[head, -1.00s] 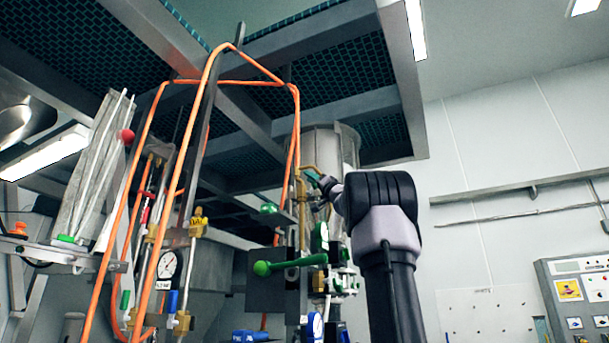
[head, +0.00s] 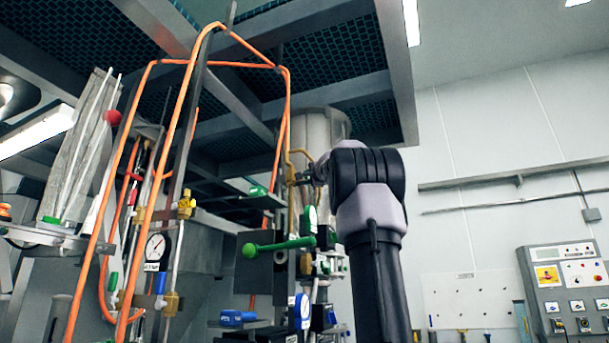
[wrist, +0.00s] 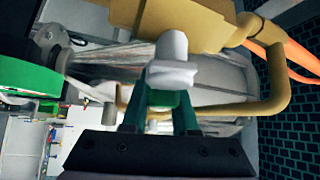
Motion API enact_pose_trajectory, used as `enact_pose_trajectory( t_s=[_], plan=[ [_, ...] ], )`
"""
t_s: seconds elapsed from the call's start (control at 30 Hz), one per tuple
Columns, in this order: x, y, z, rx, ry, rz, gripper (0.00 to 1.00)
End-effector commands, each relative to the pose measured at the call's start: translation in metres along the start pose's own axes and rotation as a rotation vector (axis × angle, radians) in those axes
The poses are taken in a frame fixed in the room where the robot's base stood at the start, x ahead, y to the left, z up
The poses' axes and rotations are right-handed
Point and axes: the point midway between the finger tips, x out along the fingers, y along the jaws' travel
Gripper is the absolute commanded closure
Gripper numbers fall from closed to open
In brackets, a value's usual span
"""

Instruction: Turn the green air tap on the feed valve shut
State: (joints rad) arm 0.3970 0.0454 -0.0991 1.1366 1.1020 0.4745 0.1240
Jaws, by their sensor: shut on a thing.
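The green air tap (wrist: 165,99) shows in the wrist view between my two dark green fingers, below a pale grey stem (wrist: 172,62) and a brass valve body (wrist: 185,18). My gripper (wrist: 160,114) is shut on the tap from both sides. Its fingers cover part of the tap, so its exact angle is hard to tell. In the head view my gripper (head: 311,175) is at the brass pipe (head: 292,163) beside the pale cylinder, partly hidden by my wrist. The tap cannot be made out there.
A brass pipe (wrist: 280,88) bends close around my fingers. A large green part (wrist: 30,88) lies to their left. In the head view a long green lever (head: 280,246) sticks out below my gripper, and orange hoses (head: 281,130) run to its left. Open wall lies right.

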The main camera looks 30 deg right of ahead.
Motion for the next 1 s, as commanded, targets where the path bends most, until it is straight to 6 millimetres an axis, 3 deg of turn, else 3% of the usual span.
enact_pose_trajectory(
  t_s=[0.43,1.0],
  plan=[
    [-0.001,0.021,0.003,0.177,-0.004,0.178,1.0],
    [-0.003,0.028,0.005,0.239,-0.006,0.237,1.0]
  ],
)
